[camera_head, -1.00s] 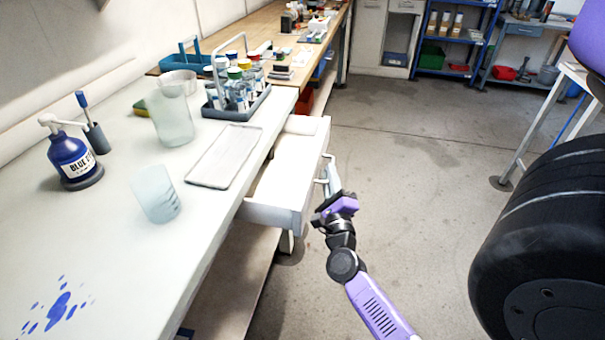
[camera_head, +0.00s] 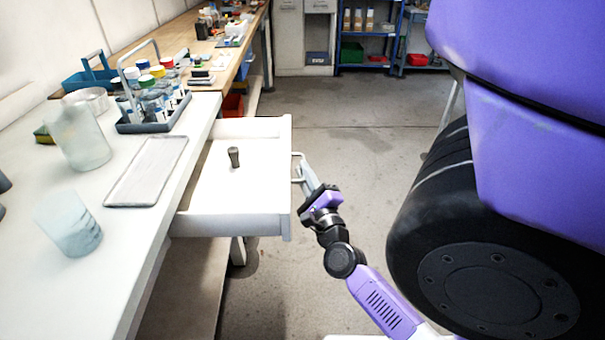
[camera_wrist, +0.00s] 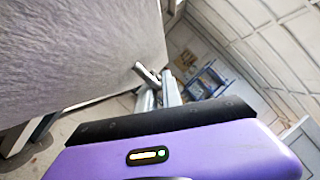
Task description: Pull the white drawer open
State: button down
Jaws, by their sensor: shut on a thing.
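The white drawer (camera_head: 215,200) stands pulled out from under the white workbench top, and its inside shows. A small dark grey peg-like object (camera_head: 234,157) stands in it. The drawer's handle (camera_head: 297,160) is a pale bar on its front face, at the right. My gripper (camera_head: 311,186) is shut on the handle from the right side. In the wrist view, the gripper's fingers (camera_wrist: 158,90) reach toward a grey metal bar, and the pale drawer front (camera_wrist: 75,50) fills the upper left. The exact finger contact is partly hidden by the purple gripper body.
A black wheel (camera_head: 490,245) is close on the right. Open floor (camera_head: 340,130) lies beyond the drawer.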

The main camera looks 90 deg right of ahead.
jog(key=c, duration=1.8)
grip_release()
jog(key=b+v, duration=0.1)
jog(key=v, duration=0.7)
